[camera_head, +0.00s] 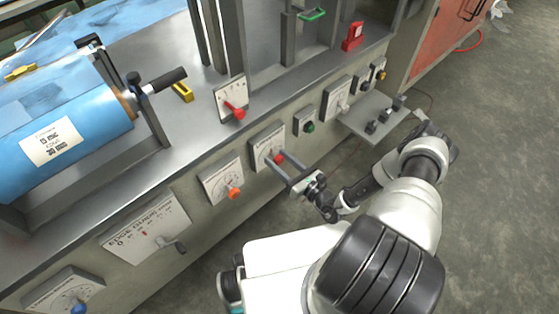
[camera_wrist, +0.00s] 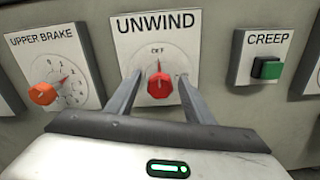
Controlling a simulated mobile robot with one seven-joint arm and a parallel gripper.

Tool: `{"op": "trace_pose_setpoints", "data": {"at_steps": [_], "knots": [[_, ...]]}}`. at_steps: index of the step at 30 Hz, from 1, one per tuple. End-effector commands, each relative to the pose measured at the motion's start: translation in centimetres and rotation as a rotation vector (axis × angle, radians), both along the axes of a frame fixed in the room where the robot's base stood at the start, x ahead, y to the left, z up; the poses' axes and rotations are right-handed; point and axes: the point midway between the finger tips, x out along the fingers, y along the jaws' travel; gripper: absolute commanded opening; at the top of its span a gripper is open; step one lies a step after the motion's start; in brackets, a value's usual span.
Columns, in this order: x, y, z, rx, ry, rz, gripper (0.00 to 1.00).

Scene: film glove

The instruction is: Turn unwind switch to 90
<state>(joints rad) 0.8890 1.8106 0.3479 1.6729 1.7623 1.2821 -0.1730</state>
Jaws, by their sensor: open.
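The unwind switch is a red knob (camera_wrist: 159,85) on a white dial plate (camera_wrist: 125,50) labelled UNWIND, with OFF marked above it. In the wrist view the knob's pointer stands upright, toward OFF. My gripper (camera_wrist: 160,80) is open, with one finger on each side of the red knob; I cannot tell whether the fingers touch it. In the head view my gripper (camera_head: 283,166) reaches the front panel at this switch, and its red knob (camera_head: 279,159) shows between the fingers.
Left of the switch is the UPPER BRAKE dial with an orange knob (camera_wrist: 42,93). Right of it is the CREEP box with a green button (camera_wrist: 267,67). In the head view a small shelf (camera_head: 362,125) juts out farther right, and a blue film roll (camera_head: 90,135) lies at left.

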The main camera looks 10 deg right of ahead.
Motion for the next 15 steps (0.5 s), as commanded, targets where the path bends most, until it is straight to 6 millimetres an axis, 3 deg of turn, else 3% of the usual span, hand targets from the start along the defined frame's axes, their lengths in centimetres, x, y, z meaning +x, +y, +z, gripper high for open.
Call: {"op": "trace_pose_setpoints", "data": {"at_steps": [4,11,15], "knots": [[-0.01,-0.01,0.02,0.000,0.000,0.000,0.46],[-0.03,-0.01,0.02,0.000,0.000,0.000,0.07],[-0.04,0.00,0.00,0.003,0.002,0.000,0.07]]}}
